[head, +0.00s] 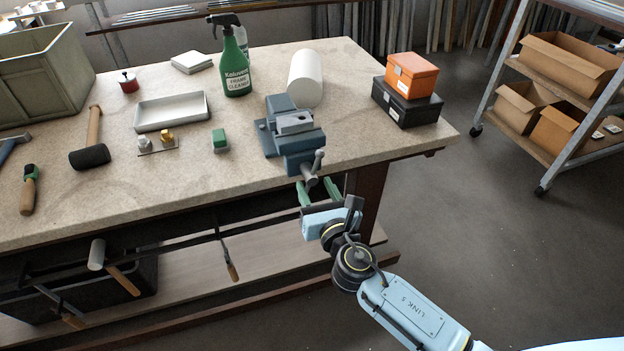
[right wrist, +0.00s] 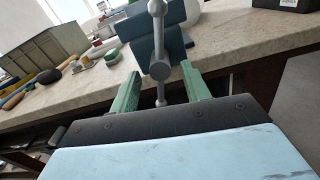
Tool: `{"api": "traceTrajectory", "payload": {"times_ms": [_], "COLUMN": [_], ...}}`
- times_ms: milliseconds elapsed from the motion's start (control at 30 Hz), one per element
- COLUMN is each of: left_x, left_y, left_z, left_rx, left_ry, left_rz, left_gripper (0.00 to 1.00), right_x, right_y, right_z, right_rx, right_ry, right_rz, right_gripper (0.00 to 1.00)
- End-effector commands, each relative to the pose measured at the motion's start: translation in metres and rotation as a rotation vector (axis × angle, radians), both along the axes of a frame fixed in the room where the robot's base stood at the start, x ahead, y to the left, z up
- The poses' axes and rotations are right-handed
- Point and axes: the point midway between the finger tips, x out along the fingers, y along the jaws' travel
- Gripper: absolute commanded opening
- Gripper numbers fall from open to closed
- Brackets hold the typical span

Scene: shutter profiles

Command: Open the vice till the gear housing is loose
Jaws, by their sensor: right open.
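The blue-grey vice (head: 290,140) is mounted at the front edge of the workbench (head: 240,170). A light grey block, seemingly the gear housing (head: 294,123), sits in its jaws. The vice's grey handle bar (head: 316,168) projects from the front of the vice. My right gripper (head: 319,190) is open just in front of and below the handle, with its green fingers pointing at the vice. My left gripper is not in view.
A green spray bottle (head: 234,62), a white roll (head: 305,78) and orange and black boxes (head: 411,75) stand behind the vice. A white tray (head: 171,111), a mallet (head: 91,145) and a green-topped block (head: 219,140) lie to its left.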

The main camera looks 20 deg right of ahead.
Motion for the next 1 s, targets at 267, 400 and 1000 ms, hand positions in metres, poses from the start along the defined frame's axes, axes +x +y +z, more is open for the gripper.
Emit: {"api": "traceTrajectory", "payload": {"times_ms": [267,400,1000], "left_x": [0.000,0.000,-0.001], "left_y": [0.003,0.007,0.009], "left_z": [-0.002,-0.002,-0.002], "left_rx": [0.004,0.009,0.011], "left_ry": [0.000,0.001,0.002], "left_rz": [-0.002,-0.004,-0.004], "left_gripper": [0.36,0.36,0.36], "right_x": [0.029,0.031,0.031], "right_y": [0.001,0.001,0.001], "right_z": [0.000,0.000,0.000], "right_rx": [0.000,0.001,0.001], "right_ry": [0.000,0.001,0.001], "right_rz": [0.000,0.001,0.001], "right_gripper": [0.47,0.47,0.00]}}
